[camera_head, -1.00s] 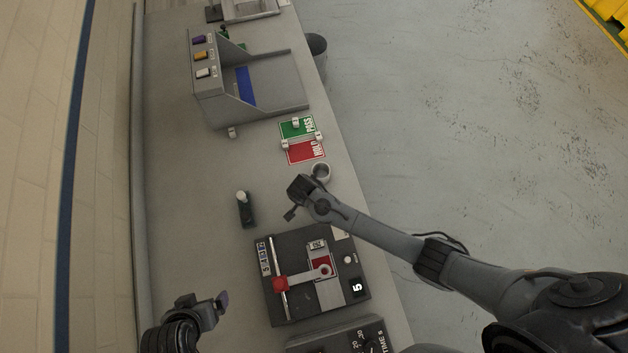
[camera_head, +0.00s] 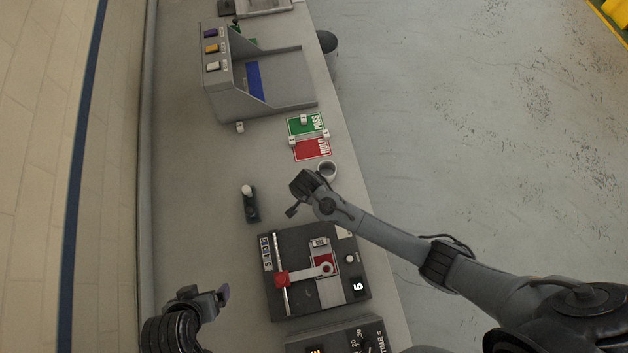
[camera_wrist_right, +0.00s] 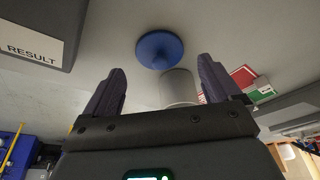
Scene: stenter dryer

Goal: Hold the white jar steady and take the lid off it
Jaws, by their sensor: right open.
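The white jar (camera_head: 327,169) stands near the table's right edge in the head view, beside the hold card. It looks like a pale ring from above, partly hidden by my right gripper (camera_head: 299,196). In the right wrist view, a pale cylinder (camera_wrist_right: 178,88), seemingly the jar, shows beyond the open fingers of my right gripper (camera_wrist_right: 163,88), nearer the right finger. A round blue disc (camera_wrist_right: 160,50), possibly the lid, appears close to it; I cannot tell whether they touch. My left gripper (camera_head: 208,297) is over the table's lower left, away from the jar; its jaw gap is unclear.
A dark tester (camera_head: 320,270) with a red-tipped lever stands below the jar. A dark upright tool with a white top (camera_head: 250,203) stands to its left. The green and red card (camera_head: 310,138) and a grey bin-like stand (camera_head: 285,85) lie above. The table between is mostly clear.

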